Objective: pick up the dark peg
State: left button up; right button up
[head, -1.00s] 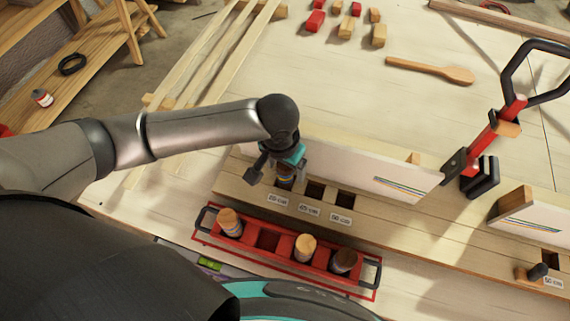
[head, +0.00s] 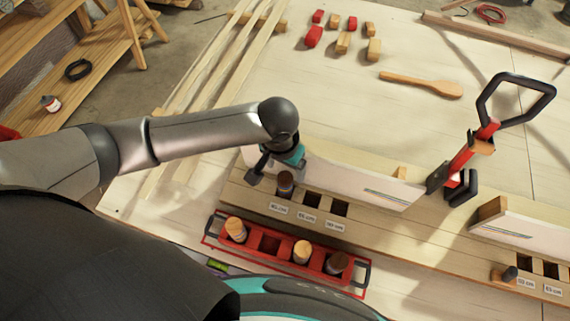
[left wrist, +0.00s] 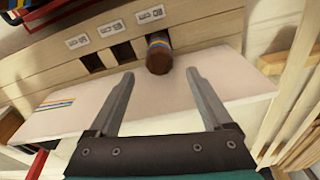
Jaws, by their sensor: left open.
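Another peg with a dark brown top and coloured bands (head: 285,183) stands upright in the leftmost hole of the wooden rail (head: 380,222). This banded peg also shows in the left wrist view (left wrist: 159,53). My left gripper (head: 273,168) is open and empty, close beside the banded peg. In the left wrist view, the fingers (left wrist: 160,74) are spread, with the banded peg just beyond their tips. My right gripper is not in view.
Two lighter-topped pegs, one at left (head: 235,230) and one nearer the middle (head: 302,252), stand in the tray. A white board (head: 350,182) stands along the rail behind the holes. A red clamp (head: 462,165) rises at right.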

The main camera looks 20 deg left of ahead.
aim_at(338, 261)
jog(key=k, duration=1.5)
